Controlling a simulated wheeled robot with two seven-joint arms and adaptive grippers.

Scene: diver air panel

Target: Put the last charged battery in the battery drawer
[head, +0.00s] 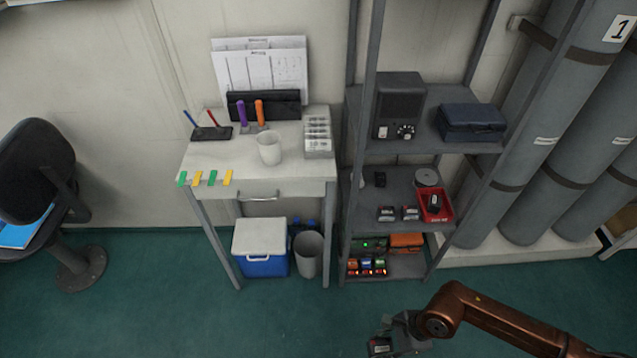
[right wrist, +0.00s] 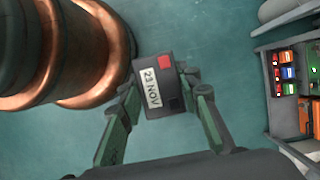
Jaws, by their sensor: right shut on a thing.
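My right gripper (head: 392,338) is low over the floor at the bottom of the head view, in front of the shelf rack. It is shut on a dark battery (right wrist: 150,88) with a white date label, which looks like "23 NOV", and a red patch. The battery also shows at the bottom edge of the head view (head: 379,346). A shut drawer with a metal handle (head: 258,197) is under the white desk top; I cannot tell whether it is the battery drawer. Similar dark packs (head: 387,213) lie on the middle shelf. My left gripper is out of view.
The grey rack (head: 362,120) holds a red bin (head: 436,206) and, at the bottom, several coloured cells (head: 366,266) beside a green light. A blue cooler (head: 261,247) and a grey bin (head: 308,254) stand under the desk. Floor in front is clear.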

